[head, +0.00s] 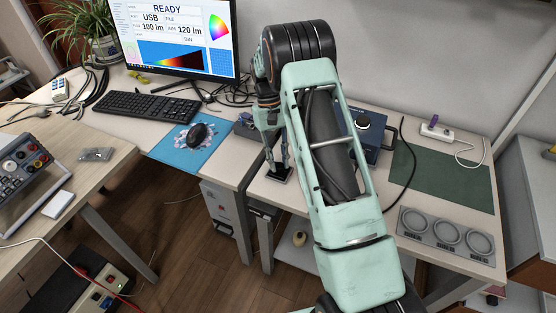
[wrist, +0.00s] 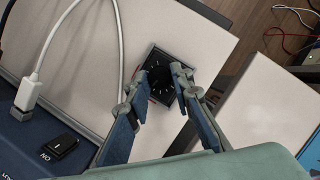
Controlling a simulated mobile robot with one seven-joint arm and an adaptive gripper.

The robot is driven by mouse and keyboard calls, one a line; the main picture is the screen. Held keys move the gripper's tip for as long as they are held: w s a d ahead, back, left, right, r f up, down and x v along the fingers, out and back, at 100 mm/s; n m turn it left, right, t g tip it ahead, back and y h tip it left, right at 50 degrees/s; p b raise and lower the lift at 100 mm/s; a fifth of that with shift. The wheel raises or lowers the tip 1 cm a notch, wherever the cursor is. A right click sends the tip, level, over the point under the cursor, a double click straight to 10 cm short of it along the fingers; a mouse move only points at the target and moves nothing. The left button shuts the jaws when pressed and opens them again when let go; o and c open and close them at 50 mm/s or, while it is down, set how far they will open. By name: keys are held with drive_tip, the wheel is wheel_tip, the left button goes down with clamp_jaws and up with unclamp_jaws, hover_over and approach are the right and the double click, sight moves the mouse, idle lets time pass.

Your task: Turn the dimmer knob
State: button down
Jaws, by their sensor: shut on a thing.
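The dimmer is a small black square panel with white dial marks. It lies on the light desk in the wrist view (wrist: 156,57), and its dark edge shows below my gripper in the head view (head: 284,178). The dark dimmer knob (wrist: 162,80) sits at the panel's middle, hard to tell from the black face. My gripper (wrist: 162,76) points down over the panel, its two fingertips on opposite sides of the knob, shut on it. In the head view the fingers of my gripper (head: 277,166) reach down to the panel, and the knob is hidden.
A blue box (head: 371,132) with a black knob stands behind my arm. A grey box (head: 246,125) and a mouse (head: 198,134) on a blue mat are to the left. A green mat (head: 440,178) and a tray with round recesses (head: 445,234) lie to the right.

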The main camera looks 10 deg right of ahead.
drive_tip(key=shift+m, duration=0.5)
drive_tip(key=c, duration=1.7)
unclamp_jaws()
drive_tip(key=v, duration=1.2)
drive_tip(key=shift+d, duration=0.3)
